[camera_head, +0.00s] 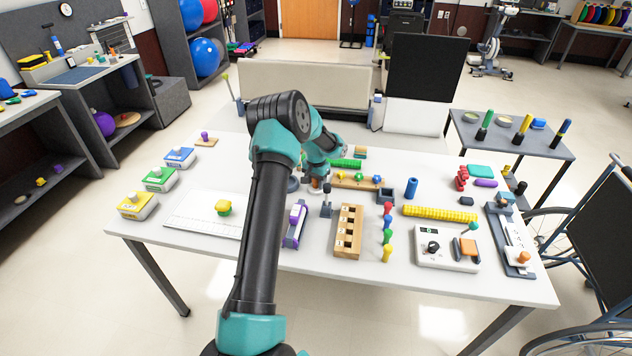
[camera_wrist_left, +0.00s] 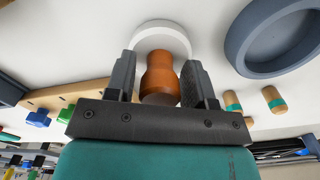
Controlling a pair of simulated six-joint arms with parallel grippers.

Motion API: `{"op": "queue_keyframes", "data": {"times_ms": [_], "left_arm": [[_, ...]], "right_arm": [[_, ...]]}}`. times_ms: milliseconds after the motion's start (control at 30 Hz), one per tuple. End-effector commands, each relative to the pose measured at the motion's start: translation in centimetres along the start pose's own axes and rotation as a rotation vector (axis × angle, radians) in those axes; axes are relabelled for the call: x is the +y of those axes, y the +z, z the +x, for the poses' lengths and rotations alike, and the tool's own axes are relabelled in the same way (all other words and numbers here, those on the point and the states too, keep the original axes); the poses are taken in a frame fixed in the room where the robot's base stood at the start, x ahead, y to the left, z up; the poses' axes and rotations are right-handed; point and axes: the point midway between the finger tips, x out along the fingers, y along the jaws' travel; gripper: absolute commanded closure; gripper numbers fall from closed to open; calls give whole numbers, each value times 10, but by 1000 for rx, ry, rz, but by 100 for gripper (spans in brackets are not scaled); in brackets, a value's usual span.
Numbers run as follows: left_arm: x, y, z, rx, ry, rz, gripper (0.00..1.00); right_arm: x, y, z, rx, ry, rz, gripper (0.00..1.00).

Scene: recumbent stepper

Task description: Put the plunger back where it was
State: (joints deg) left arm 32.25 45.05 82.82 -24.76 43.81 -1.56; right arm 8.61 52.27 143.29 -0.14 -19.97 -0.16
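The plunger appears to be the orange-brown, waisted wooden piece (camera_wrist_left: 161,75), with a white round disc (camera_wrist_left: 162,33) at its far end. In the head view the orange piece (camera_head: 316,184) shows only partly under my left gripper (camera_head: 318,178), near the middle of the table. In the left wrist view, the two dark fingers of my left gripper (camera_wrist_left: 162,82) stand on either side of it. A narrow gap shows on the left side, so the fingers look open around it. Whether the disc is joined to it or only under it, I cannot tell. My right gripper is not in view.
A dark blue-grey ring-shaped dish (camera_wrist_left: 272,38) lies close beside it. A wooden bar with coloured knobs (camera_head: 357,181) is on the other side. A dark lever (camera_head: 326,200) and a wooden block with holes (camera_head: 348,232) stand nearer the front. Two green-banded wooden pegs (camera_wrist_left: 272,99) are nearby.

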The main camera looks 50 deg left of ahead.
Motion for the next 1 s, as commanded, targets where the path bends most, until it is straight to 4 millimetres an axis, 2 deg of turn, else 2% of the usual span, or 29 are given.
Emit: {"op": "queue_keyframes", "data": {"times_ms": [100, 467, 667, 1000], "left_arm": [[0, 0, 0, 0, 0, 0, 43], [0, 0, -7, 2, 0, 0, 43], [0, 0, -32, 3, -1, 0, 43], [0, -1, -96, 4, 0, 0, 43]], "right_arm": [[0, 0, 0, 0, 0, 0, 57], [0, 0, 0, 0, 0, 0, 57], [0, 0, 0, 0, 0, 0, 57], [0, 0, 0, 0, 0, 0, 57]]}}
